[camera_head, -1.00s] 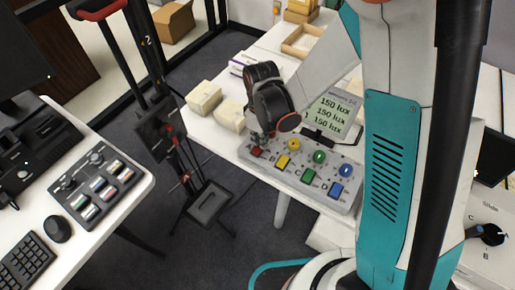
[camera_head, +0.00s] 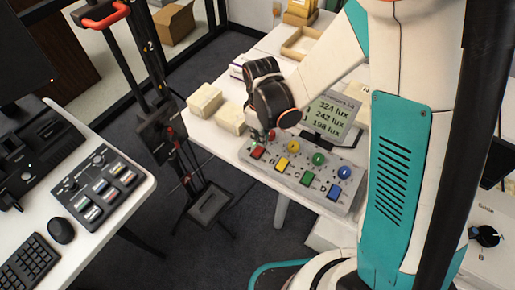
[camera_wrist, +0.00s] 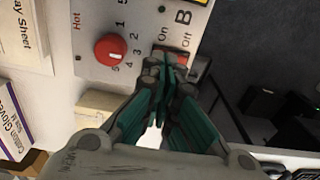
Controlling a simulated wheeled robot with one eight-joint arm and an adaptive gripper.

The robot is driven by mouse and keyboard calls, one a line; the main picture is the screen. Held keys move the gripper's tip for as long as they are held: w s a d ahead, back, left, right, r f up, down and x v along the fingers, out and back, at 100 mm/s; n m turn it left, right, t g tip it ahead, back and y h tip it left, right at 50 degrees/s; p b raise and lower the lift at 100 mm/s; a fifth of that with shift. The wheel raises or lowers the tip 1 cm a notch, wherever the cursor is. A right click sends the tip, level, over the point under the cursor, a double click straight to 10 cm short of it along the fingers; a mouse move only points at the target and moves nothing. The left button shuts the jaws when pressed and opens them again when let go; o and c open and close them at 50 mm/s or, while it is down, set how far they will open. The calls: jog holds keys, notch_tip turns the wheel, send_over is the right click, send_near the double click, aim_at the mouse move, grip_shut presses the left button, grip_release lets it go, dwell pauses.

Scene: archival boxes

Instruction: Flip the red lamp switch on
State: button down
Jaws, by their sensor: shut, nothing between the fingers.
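The grey lamp panel (camera_head: 320,191) lies on the white table, with several coloured rocker switches and round knobs. The red switch (camera_head: 257,153) is at its left end. In the wrist view, red parts of this switch (camera_wrist: 183,58) show beside and behind my fingertips, below the On and Off labels. The red knob (camera_wrist: 110,50) is to its left. My gripper (camera_wrist: 168,68) is shut and empty, with its tips over the switch; I cannot tell whether they touch. In the head view, my gripper (camera_head: 259,135) is just above the switch.
A small screen (camera_head: 333,117) behind the panel reads 324, 242 and 198 lux. Yellow (camera_head: 282,163), green (camera_head: 307,179) and blue (camera_head: 334,194) switches sit to the right. Cream boxes (camera_head: 205,100) stand behind left. A side desk (camera_head: 143,187) holds another control panel.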

aim_at(260, 148)
jog(key=shift+r+p, duration=1.1)
jog(key=shift+r, duration=0.8)
jog(key=w+d+r+m+t, duration=0.3)
jog(key=d+r, duration=0.2)
jog(key=r, duration=0.5)
jog(key=s+d+r+m+t, duration=0.2)
jog(key=s+d+r+m, duration=0.1)
jog(key=s, duration=0.5)
jog(key=s+d+r+m+t, duration=0.2)
jog(key=s+d+r+m, duration=0.2)
jog(key=s+d+r, duration=0.2)
jog(key=v, duration=0.3)
jog(key=shift+d, duration=0.15)
jog(key=shift+s, duration=0.15)
